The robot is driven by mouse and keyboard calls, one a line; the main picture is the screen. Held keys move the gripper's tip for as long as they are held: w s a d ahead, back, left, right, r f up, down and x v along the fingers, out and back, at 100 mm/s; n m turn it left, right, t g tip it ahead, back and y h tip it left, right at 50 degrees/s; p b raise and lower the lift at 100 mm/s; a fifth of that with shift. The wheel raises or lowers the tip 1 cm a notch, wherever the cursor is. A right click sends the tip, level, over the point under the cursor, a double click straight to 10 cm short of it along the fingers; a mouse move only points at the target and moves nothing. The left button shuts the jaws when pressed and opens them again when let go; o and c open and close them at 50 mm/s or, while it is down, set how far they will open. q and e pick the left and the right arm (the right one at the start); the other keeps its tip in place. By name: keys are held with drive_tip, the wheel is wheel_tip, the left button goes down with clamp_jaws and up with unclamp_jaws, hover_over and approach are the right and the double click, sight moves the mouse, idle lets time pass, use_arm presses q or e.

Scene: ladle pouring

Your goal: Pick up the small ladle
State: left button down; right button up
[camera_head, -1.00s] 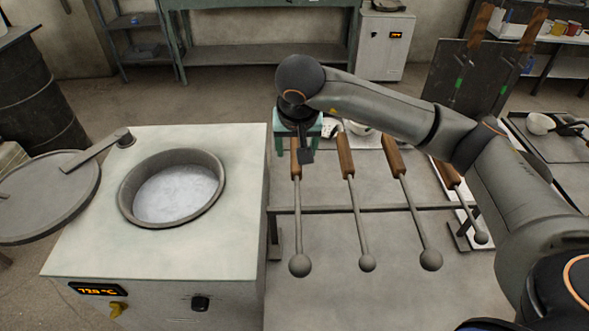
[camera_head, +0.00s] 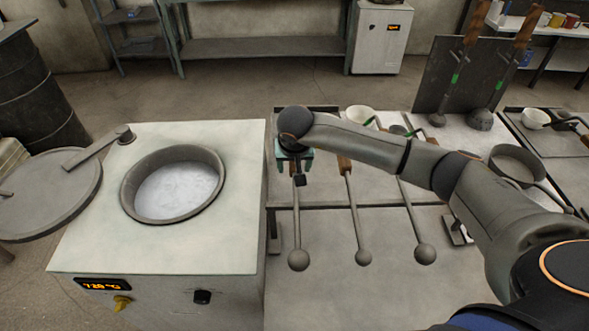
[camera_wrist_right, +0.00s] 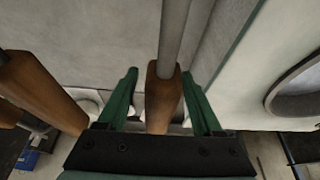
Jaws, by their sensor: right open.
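Two ladles with wooden handles and green bands lean upright against a dark panel at the back right in the head view. The left one has the smaller bowl and looks like the small ladle (camera_head: 437,119); the larger ladle (camera_head: 480,121) is beside it. My right gripper (camera_head: 298,170) is far to their left, at the wooden handle of the leftmost ball-ended rod (camera_head: 297,225). In the right wrist view my right gripper (camera_wrist_right: 160,75) is open, with its green fingers on either side of that wooden handle (camera_wrist_right: 162,100). My left gripper is not in view.
A furnace (camera_head: 90,220) with a round opening of bright melt stands at left. A white cup (camera_head: 361,117) and a round pan (camera_head: 515,165) are on the bench behind my right arm.

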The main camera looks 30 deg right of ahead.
drive_tip(key=shift+c, duration=0.4)
clamp_jaws()
idle(0.9)
drive_tip(key=shift+w+r, duration=0.15)
